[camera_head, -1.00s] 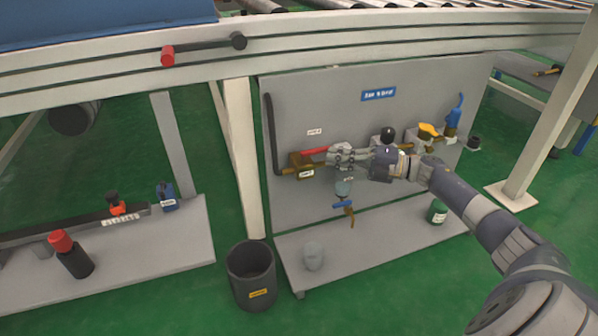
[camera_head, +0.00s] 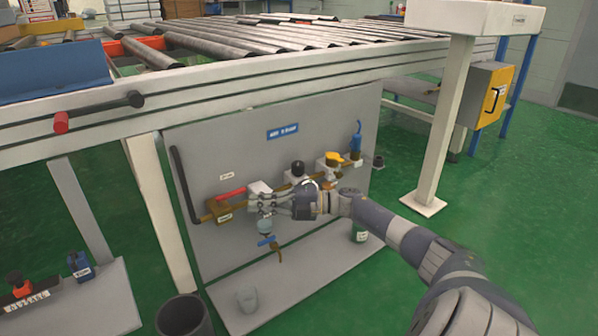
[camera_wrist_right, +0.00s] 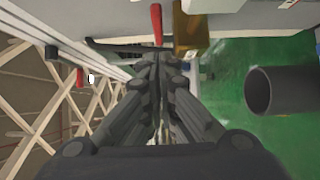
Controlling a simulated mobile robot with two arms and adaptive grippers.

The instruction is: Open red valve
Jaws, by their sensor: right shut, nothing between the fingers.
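The red valve handle (camera_head: 231,193) is on a brass valve body (camera_head: 219,209) at the left of the grey panel's pipe. The handle lies roughly along the pipe. My right gripper (camera_head: 254,198) is just right of the handle's free end, in front of the panel; I cannot tell whether they touch. In the right wrist view, my gripper (camera_wrist_right: 155,62) has its fingers together and empty. The red handle (camera_wrist_right: 156,24) lies just beyond the fingertips, beside the brass body (camera_wrist_right: 190,28). My left gripper is not in view.
The grey panel (camera_head: 330,115) also holds a yellow valve (camera_head: 334,158), a blue valve handle (camera_head: 357,130) and a blue lower handle (camera_head: 266,240). A dark bin (camera_head: 184,316) stands at lower left. A roller conveyor (camera_head: 270,45) runs above. The green floor at right is clear.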

